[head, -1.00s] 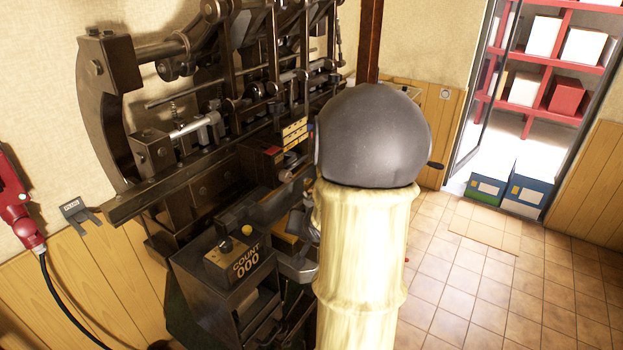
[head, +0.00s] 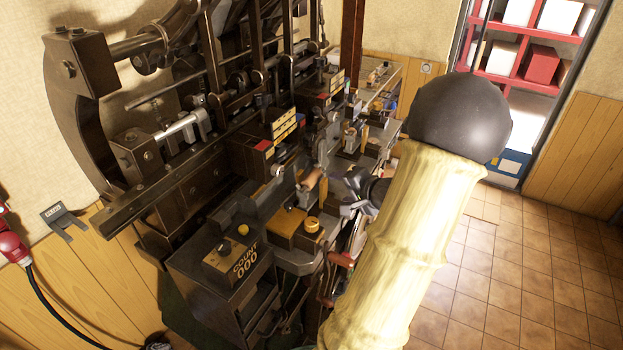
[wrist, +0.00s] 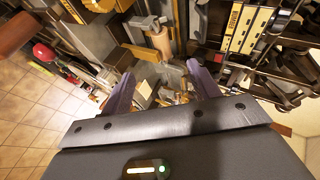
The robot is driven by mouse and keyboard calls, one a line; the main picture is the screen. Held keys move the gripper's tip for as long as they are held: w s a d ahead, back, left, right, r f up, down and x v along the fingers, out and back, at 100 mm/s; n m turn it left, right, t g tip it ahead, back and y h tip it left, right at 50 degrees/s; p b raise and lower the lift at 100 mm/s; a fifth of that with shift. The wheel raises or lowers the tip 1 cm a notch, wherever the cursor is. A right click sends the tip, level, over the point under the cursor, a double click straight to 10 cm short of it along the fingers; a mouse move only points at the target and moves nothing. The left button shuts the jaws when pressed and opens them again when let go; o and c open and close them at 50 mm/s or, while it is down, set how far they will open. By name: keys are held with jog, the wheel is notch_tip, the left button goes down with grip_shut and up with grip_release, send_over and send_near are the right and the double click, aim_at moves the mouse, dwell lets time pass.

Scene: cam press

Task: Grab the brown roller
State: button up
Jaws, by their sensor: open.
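A small brown roller (head: 312,179) sits on the press, a little left of my gripper (head: 346,194) in the head view. In the wrist view the roller (wrist: 160,40) looks tan and lies in a grey mount, beyond the fingertips and roughly in line with the gap between them. My gripper (wrist: 161,73) is open, with its two purple fingers spread and nothing held between them. My pale arm and its dark joint hide part of the machine in the head view.
The counter box (head: 232,255) stands at the front. The tiled floor (head: 530,270) is clear on the right.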

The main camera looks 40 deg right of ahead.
aim_at(310, 185)
jog(key=x, duration=1.2)
jog(key=shift+w, duration=0.15)
jog(key=shift+a+p+x, duration=0.15)
jog(key=shift+p+x, duration=0.15)
jog(key=shift+x, duration=1)
jog(key=shift+a+p+x, duration=0.1)
jog(key=shift+p+x, duration=0.15)
jog(key=shift+x, duration=1.05)
jog(key=shift+f, duration=0.1)
jog(key=c, duration=1.2)
